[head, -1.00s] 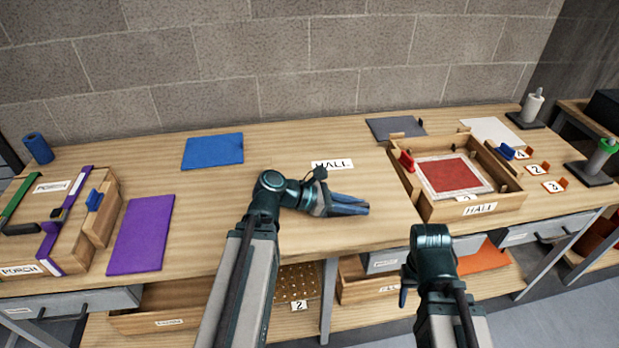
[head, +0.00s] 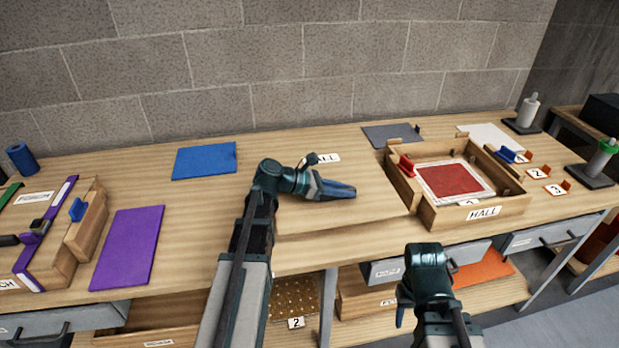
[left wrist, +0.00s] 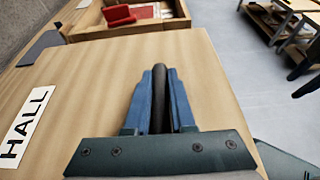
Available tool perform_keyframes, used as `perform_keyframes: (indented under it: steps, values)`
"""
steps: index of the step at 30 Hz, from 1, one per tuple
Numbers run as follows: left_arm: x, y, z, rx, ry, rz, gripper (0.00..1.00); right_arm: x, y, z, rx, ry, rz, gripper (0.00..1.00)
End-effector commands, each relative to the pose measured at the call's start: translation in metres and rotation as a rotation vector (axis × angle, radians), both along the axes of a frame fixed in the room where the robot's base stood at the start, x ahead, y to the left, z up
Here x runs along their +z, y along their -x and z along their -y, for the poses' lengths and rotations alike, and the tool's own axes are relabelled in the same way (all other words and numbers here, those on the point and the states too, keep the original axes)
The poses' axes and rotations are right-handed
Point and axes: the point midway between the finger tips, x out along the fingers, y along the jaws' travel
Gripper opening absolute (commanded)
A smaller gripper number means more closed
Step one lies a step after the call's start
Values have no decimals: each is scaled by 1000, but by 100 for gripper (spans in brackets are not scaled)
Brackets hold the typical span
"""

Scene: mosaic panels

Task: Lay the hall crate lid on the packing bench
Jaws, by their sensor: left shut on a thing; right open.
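The hall crate lid (head: 365,178) is a broad wooden board, close in colour to the packing bench (head: 120,178), with a HALL label (head: 327,158) on it. My left gripper (head: 345,190) is shut on its dark handle (left wrist: 158,90). The lid is over the bench, left of the open hall crate (head: 450,218); a shadowed strip shows along its front edge. I cannot tell whether it touches the bench. In the left wrist view the lid (left wrist: 100,90) fills the middle, the crate beyond it. My right gripper (head: 402,310) is open and mostly hidden, in front of the bench.
The crate holds a red panel (head: 450,180) and has a red clip (head: 407,163) on its left wall. A purple panel (head: 127,247), a blue panel (head: 204,160) and the porch crate (head: 62,235) lie left. A grey panel (head: 390,133) lies behind the crate.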

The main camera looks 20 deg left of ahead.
Motion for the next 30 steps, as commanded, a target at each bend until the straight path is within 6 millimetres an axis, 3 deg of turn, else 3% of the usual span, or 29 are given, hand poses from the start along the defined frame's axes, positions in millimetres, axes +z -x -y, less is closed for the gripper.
perform_keyframes:
  steps: [1, 8, 20, 30]
  values:
    - [2, -8, -3, 2, 1, 2, 0, 2, 0, 0, 0, 0, 0, 50]
    - [-8, -5, -2, 2, 1, 2, 0, -8, 0, 0, 0, 0, 0, 50]
    - [-61, -5, -2, 2, 1, 2, 0, -61, 0, 0, 0, 0, 0, 50]
    - [-68, -5, -2, 2, 1, 2, 0, -68, 0, 0, 0, 0, 0, 50]
